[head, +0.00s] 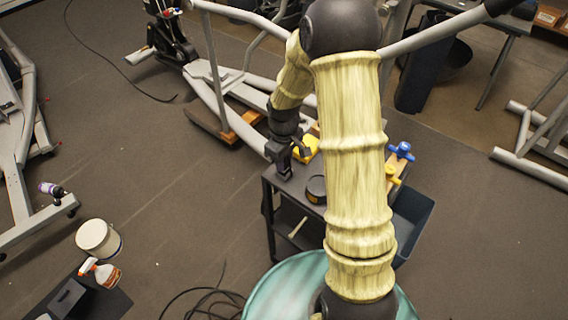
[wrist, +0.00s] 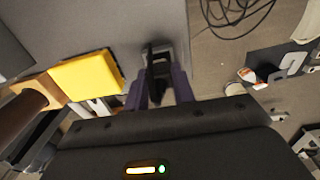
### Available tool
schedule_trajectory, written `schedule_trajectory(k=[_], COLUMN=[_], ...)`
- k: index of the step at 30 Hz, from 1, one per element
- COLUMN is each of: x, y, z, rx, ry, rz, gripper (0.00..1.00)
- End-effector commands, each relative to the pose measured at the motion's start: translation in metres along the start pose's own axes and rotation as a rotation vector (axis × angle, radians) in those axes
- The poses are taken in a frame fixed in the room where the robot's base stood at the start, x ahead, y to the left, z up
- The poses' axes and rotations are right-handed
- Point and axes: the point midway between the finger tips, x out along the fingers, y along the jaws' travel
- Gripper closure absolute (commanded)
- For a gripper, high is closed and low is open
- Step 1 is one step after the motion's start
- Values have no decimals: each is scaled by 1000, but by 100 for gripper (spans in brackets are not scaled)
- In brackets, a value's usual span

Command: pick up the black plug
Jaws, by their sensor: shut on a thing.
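My gripper (head: 285,172) is over the left side of a small dark cart top (head: 287,190) in the head view. In the wrist view, the fingers of my gripper (wrist: 159,92) are shut on the black plug (wrist: 158,62), a dark upright piece between them. The fingers hide part of the plug. In the head view, the plug cannot be told apart from the dark fingers. I cannot tell whether the plug touches the cart top.
A yellow object (head: 308,147) and a round black object (head: 316,189) are near my gripper on the cart. Blue-handled (head: 401,150) and yellow-handled tools lie at right. A dark bin (head: 413,220) stands beside the cart. A white bucket (head: 98,238) and spray bottle (head: 102,273) are lower left.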

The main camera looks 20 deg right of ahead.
Motion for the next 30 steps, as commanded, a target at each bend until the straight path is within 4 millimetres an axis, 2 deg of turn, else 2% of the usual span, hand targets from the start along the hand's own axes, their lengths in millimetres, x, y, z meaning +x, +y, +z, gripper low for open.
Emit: schedule_trajectory(k=[6,12,17,30], x=[-44,-76,-84,-84], y=[1,1,0,0], z=[-1,0,0,0], rx=[2,3,2,1], ry=[5,3,1,0], rz=[4,3,1,0], gripper=[98,98,98,98])
